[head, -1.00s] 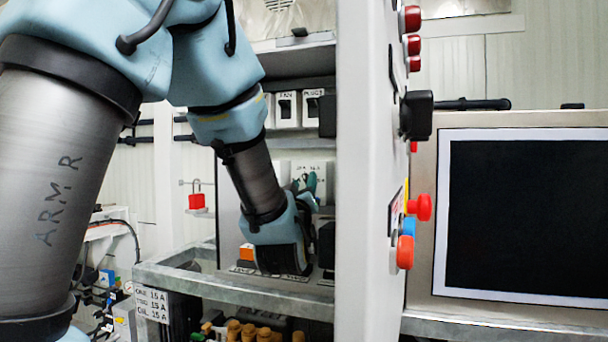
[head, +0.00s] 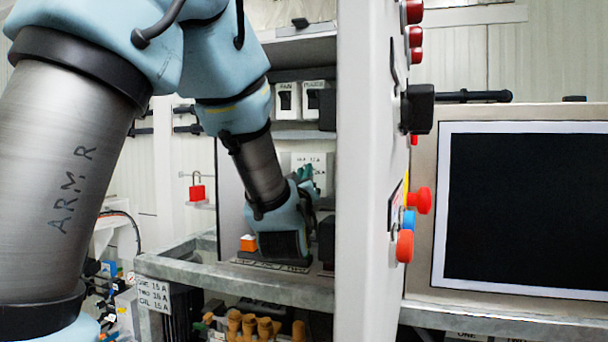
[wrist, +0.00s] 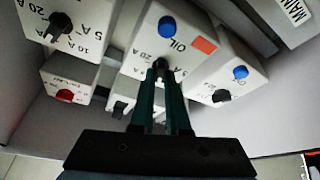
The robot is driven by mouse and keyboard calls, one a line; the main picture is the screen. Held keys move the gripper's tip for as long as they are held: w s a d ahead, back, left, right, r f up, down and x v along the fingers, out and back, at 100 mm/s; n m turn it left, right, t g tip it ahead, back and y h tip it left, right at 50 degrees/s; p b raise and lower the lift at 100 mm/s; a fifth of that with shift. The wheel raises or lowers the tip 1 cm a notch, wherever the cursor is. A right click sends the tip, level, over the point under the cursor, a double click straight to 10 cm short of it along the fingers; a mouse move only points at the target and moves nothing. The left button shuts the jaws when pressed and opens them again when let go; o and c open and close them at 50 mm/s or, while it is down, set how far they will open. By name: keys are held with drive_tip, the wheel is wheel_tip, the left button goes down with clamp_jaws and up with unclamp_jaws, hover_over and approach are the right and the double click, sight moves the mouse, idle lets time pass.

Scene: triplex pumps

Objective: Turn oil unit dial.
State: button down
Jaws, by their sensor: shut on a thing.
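The oil unit (wrist: 188,62) is a white box marked OIL in the wrist view. It has a blue button (wrist: 167,25), an orange patch (wrist: 204,45) and amp markings around a black dial (wrist: 160,63). My gripper (wrist: 160,76) has its two dark green fingers shut on this dial, with the tips covering most of it. The dial's exact pointing direction is hidden. In the head view my arm reaches into the shelf left of the white post, and the dial cannot be made out there.
Neighbouring white units stand close by, one with a black dial (wrist: 61,24) and one with a blue button (wrist: 240,72). A white post (head: 365,200) with red buttons stands right of my arm. A red padlock (head: 197,191) hangs behind. A grey metal rail (head: 230,283) runs below.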

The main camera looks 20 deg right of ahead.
drive_tip(key=shift+f+m+b, duration=0.15)
drive_tip(key=shift+m+b, duration=0.15)
drive_tip(key=shift+b, duration=0.15)
drive_tip(key=shift+w+a+m+g+h+b, duration=0.1)
drive_tip(key=shift+m+g+h+b, duration=0.75)
drive_tip(key=shift+m+b, duration=1.35)
drive_tip(key=shift+s+m+g+h+b, duration=0.1)
drive_tip(key=shift+m+g+h+b, duration=0.75)
drive_tip(key=shift+m+b, duration=1.35)
drive_tip(key=shift+w+a+m+g+h+b, duration=0.1)
drive_tip(key=shift+m+g+h+b, duration=0.75)
drive_tip(key=shift+m+b, duration=1.3)
drive_tip(key=shift+m+h+p, duration=0.25)
drive_tip(key=shift+m+p, duration=0.05)
drive_tip(key=shift+m, duration=0.25)
drive_tip(key=c, duration=0.9)
unclamp_jaws()
